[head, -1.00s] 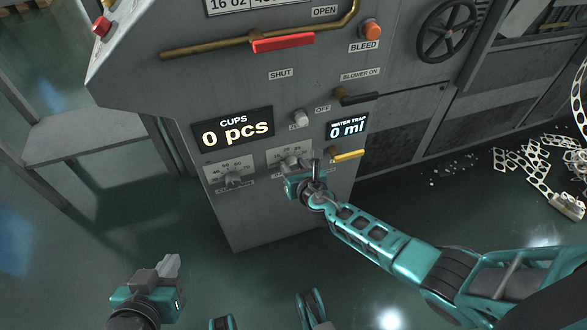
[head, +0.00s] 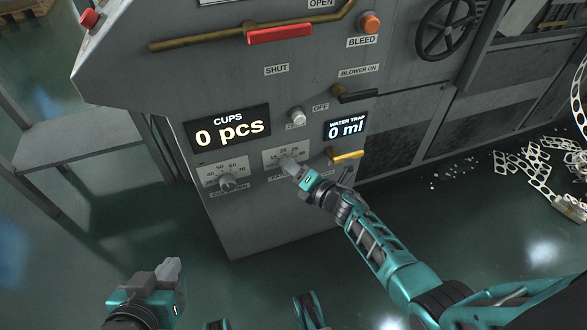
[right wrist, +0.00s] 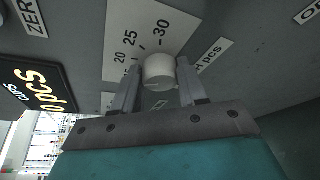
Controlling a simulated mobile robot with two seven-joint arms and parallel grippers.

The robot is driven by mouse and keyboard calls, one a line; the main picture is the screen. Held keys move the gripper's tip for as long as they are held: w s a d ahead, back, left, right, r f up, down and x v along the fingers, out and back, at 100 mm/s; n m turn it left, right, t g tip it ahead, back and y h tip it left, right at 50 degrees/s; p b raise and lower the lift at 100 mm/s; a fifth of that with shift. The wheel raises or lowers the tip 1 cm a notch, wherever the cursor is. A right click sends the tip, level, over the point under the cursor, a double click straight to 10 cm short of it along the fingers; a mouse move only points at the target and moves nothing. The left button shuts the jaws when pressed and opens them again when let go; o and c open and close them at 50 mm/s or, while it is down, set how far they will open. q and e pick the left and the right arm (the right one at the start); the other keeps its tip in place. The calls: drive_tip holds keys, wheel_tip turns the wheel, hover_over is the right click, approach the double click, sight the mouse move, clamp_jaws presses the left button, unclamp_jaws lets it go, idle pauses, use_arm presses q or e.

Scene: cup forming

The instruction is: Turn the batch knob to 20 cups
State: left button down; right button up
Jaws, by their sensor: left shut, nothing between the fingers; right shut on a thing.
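The batch knob is a pale round knob, seen in the right wrist view (right wrist: 158,72) in front of a white scale plate (right wrist: 136,32) with 20, 25 and 30 readable. My right gripper (head: 289,164) is shut on it, with one finger on each side, as the right wrist view shows. In the head view the fingers largely cover the knob and part of the scale. I cannot make out which mark the knob points to. My left gripper (head: 170,270) is shut and empty, low on the left, away from the panel.
The cups display (head: 229,128) reads 0 pcs and the water trap display (head: 346,129) 0 ml. Another knob (head: 227,182) sits to the left, a small white knob (head: 297,115) above, and a yellow lever (head: 347,155) close on the right.

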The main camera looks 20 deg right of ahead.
drive_tip(key=shift+f+m+y, duration=0.1)
drive_tip(key=shift+m+y, duration=0.3)
drive_tip(key=shift+m, duration=0.6)
drive_tip(key=shift+t, duration=0.3)
use_arm(q)
drive_tip(key=shift+s+f, duration=0.15)
drive_tip(key=shift+s, duration=0.05)
use_arm(e)
drive_tip(key=o, duration=1.1)
drive_tip(key=shift+c, duration=0.2)
use_arm(q)
drive_tip(key=r+p, duration=0.1)
drive_tip(key=p, duration=0.1)
drive_tip(key=a+r+p, duration=0.1)
drive_tip(key=p, duration=0.1)
drive_tip(key=shift+s+a+y, duration=0.1)
drive_tip(key=shift+a+y, duration=0.1)
drive_tip(key=shift+y, duration=0.1)
use_arm(e)
drive_tip(key=v, duration=1.3)
